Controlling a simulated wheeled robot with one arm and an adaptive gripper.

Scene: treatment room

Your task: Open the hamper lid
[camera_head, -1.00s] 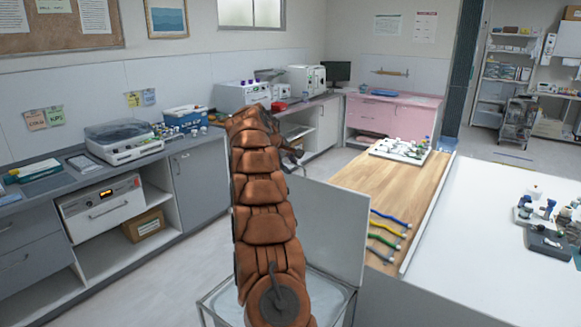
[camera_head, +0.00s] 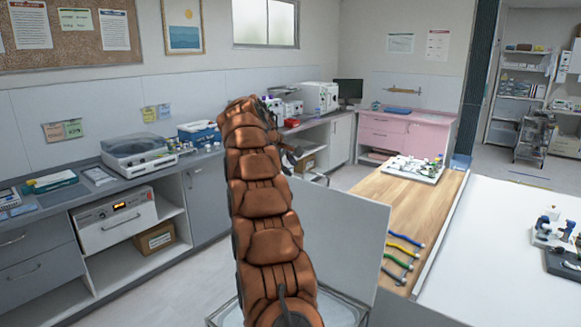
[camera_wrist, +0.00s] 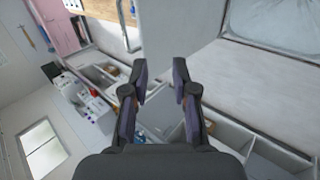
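The hamper has a thin metal frame and a pale liner (camera_head: 338,312), at the bottom of the head view and partly hidden by my brown arm. Its flat grey lid (camera_head: 345,235) stands raised, close to upright, at the hamper's right side. In the wrist view the lid (camera_wrist: 182,35) is a pale panel beyond the fingers, and the pale liner (camera_wrist: 285,22) shows at the upper right. My gripper (camera_wrist: 160,72) is open, with nothing between its two fingers. I cannot tell whether a finger touches the lid. In the head view my gripper is mostly hidden behind my arm.
A wooden-topped table (camera_head: 395,205) with coloured-handled tools (camera_head: 402,250) stands right of the lid. A white table (camera_head: 500,265) adjoins it. A grey counter (camera_head: 90,190) with lab devices runs along the left wall. Clear floor (camera_head: 175,275) lies between counter and hamper.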

